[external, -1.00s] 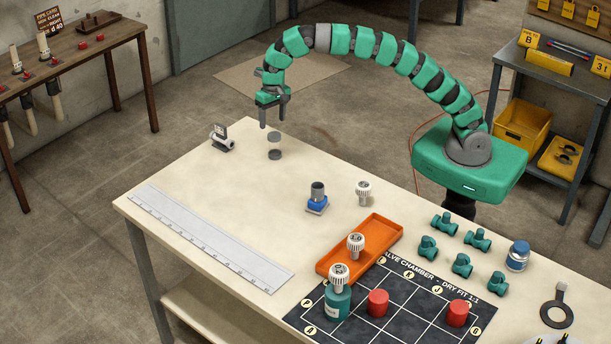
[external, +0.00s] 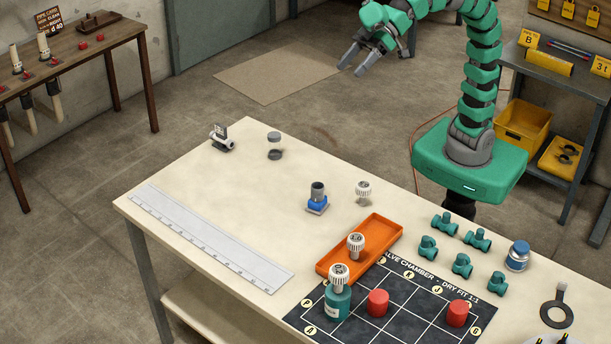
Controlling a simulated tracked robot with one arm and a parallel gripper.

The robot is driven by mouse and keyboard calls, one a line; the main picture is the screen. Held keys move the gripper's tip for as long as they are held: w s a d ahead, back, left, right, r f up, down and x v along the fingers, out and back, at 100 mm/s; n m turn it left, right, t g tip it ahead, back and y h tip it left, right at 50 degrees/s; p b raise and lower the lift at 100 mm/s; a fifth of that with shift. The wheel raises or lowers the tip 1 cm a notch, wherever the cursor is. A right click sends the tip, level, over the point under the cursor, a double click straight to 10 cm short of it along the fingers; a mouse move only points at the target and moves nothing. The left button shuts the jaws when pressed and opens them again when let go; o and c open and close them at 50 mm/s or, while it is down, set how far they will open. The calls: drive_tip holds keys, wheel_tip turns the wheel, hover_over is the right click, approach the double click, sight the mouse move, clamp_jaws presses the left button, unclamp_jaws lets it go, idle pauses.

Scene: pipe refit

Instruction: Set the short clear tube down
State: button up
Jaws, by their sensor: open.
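The short clear tube (external: 274,146) stands upright on the table near its far left edge, in the external view. Its see-through middle is hard to make out between a dark grey top ring and a dark grey bottom ring. My gripper (external: 357,62) is open and empty. It is up in the air beyond the table's far edge, well above and to the right of the tube, and does not touch it.
An orange tray (external: 335,265) lies nearer. The table (external: 220,195) around the tube is clear.

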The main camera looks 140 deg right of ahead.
drive_tip(key=s+a+r+n+t+y, duration=0.2)
drive_tip(key=s+a+r+n+t, duration=0.2)
drive_tip(key=s+a+r, duration=0.6)
drive_tip(key=a+r+n, duration=0.1)
drive_tip(key=a, duration=0.3)
drive_tip(key=shift+r+n+t, duration=0.3)
drive_tip(key=shift+r+n, duration=0.1)
